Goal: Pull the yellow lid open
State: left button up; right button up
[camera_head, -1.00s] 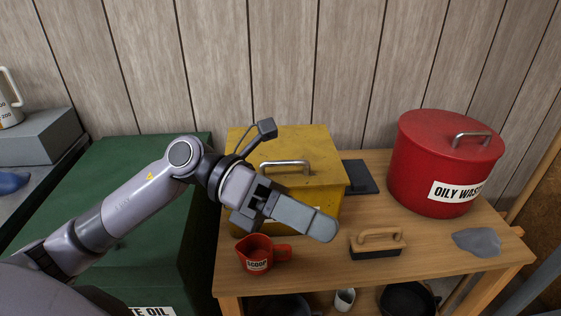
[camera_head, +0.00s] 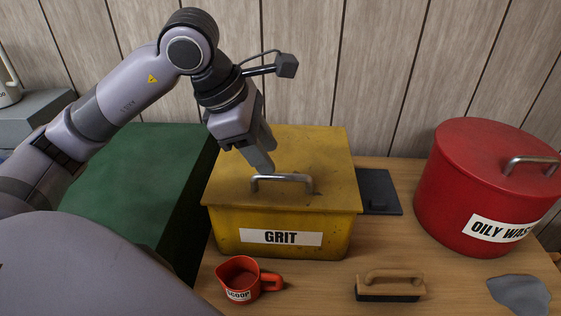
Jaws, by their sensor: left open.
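The yellow box labelled GRIT (camera_head: 225,230) stands on the wooden bench with its yellow lid (camera_head: 325,160) closed. A silver bar handle (camera_head: 290,178) is on top of the lid. My left gripper (camera_head: 263,163) is open and points down just above the left part of the handle. It looks empty, and I cannot tell whether a finger touches the handle. The gripper hides part of the lid's back left. My right gripper is not in view.
An orange scoop (camera_head: 240,277) and a wooden brush (camera_head: 391,284) lie in front of the box. A red OILY WASTE can (camera_head: 450,190) stands right. A dark flat plate (camera_head: 377,188) lies beside the box. A green container (camera_head: 150,190) is left. A grey rag (camera_head: 520,294) lies front right.

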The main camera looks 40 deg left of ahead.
aim_at(276, 176)
pick_arm(q)
jog(key=x, duration=0.4)
jog(key=shift+w+d+f, duration=0.15)
jog(key=shift+f, duration=0.3)
jog(key=shift+c, duration=0.3)
grip_shut()
jog(key=shift+w+r, duration=0.1)
jog(key=shift+r, duration=0.05)
